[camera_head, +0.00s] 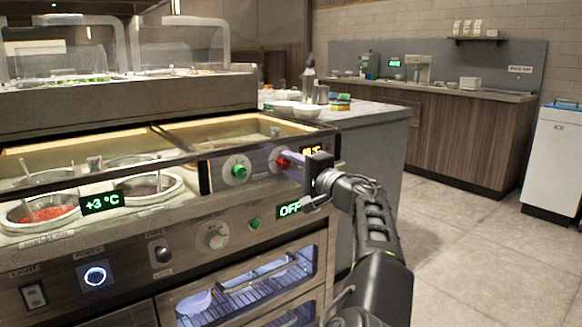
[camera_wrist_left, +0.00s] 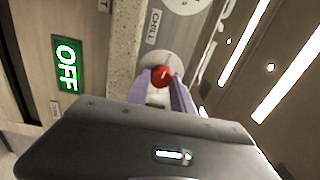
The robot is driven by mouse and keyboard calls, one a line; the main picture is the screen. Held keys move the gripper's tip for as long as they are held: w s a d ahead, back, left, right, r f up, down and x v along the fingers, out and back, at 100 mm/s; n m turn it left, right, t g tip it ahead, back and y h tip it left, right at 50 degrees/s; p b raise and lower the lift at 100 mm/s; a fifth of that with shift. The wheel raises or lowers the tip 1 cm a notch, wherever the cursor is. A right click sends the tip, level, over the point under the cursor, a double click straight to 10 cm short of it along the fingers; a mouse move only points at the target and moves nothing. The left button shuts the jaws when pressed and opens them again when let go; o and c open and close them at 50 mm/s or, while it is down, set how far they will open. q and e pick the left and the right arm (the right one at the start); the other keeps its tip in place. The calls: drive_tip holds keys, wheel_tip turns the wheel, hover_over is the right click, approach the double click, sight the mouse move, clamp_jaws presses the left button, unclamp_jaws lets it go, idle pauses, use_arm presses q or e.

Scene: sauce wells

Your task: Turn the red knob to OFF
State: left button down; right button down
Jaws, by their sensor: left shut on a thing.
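The red knob (camera_head: 282,160) sits on a round pale dial on the counter's front panel, right of a green knob (camera_head: 238,171). My left gripper (camera_head: 289,163) reaches it from the right, its purple fingers at the knob. In the left wrist view, the red knob (camera_wrist_left: 161,75) shows between the two fingertips of my left gripper (camera_wrist_left: 162,86), which is shut on it. A small pale mark shows on the knob's face. My right gripper is not in view.
A green display reading OFF (camera_head: 289,209) sits below the knob panel; an OFF display (camera_wrist_left: 66,68) also shows in the left wrist view. Open floor (camera_head: 470,250) lies to the right.

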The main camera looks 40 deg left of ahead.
use_arm(q)
drive_tip(key=shift+f, duration=0.1)
drive_tip(key=c, duration=1.1)
unclamp_jaws()
drive_tip(key=p+v, duration=0.1)
drive_tip(key=v, duration=0.6)
drive_tip(key=shift+d, duration=0.35)
drive_tip(key=shift+s, duration=0.1)
